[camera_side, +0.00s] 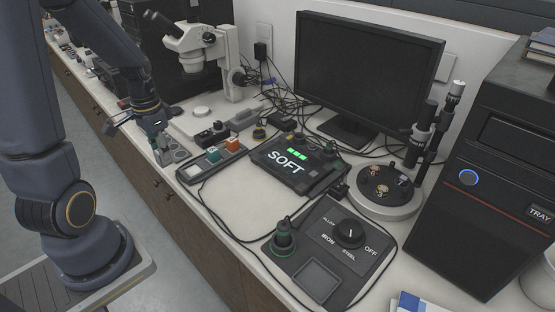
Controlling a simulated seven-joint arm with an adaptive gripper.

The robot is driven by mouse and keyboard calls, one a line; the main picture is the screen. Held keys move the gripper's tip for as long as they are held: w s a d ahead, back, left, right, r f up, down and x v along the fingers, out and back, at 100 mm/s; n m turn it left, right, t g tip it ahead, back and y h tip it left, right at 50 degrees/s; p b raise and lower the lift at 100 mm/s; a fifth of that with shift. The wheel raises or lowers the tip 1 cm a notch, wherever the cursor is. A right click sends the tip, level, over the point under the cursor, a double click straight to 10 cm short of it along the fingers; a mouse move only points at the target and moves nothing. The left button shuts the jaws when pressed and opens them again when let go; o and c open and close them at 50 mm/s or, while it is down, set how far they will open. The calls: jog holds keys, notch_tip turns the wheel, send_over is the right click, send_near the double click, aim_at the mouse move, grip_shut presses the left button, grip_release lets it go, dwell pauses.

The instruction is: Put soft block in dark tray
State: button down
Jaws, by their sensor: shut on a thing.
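My gripper (157,137) is at the left, low over the bench's front edge. It is shut on a small greyish piece, mostly hidden by the fingers and hard to make out. A dark tray (189,175) lies to the right of the gripper, apart from it. A teal block (213,154) and an orange block (232,145) are on the dark tray. A dark box (300,178) with a lit display reading SOFT stands to the right of the tray. I cannot tell from the picture which block is the soft one.
A grey holder with round holes (180,155) is just below the gripper. A microscope (193,42) stands behind. A control panel with a knob (349,234), a round stand (385,205), a monitor (365,70) and a computer tower (490,190) fill the right. Loose cables cross the bench.

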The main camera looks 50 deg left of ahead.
jog(key=w+d+r+m, duration=0.1)
jog(key=w+d+m, duration=0.15)
jog(key=d, duration=0.65)
jog(key=w+d+r+m, duration=0.1)
jog(key=w+d+m, duration=0.15)
jog(key=d, duration=0.65)
jog(key=s+d+m, duration=0.4)
jog(key=d+m, duration=0.1)
jog(key=d, duration=0.4)
jog(key=s+d+m, duration=0.4)
jog(key=d, duration=0.6)
send_over(316, 281)
jog(key=s, duration=0.1)
jog(key=f, duration=0.9)
jog(key=shift+a, duration=0.25)
jog(key=shift+w+d+f, duration=0.25)
jog(key=shift+w+f, duration=0.1)
jog(key=shift+f, duration=0.1)
jog(key=shift+w+d+f, duration=0.1)
jog(key=shift+w+f, duration=0.05)
jog(key=shift+f, duration=1.55)
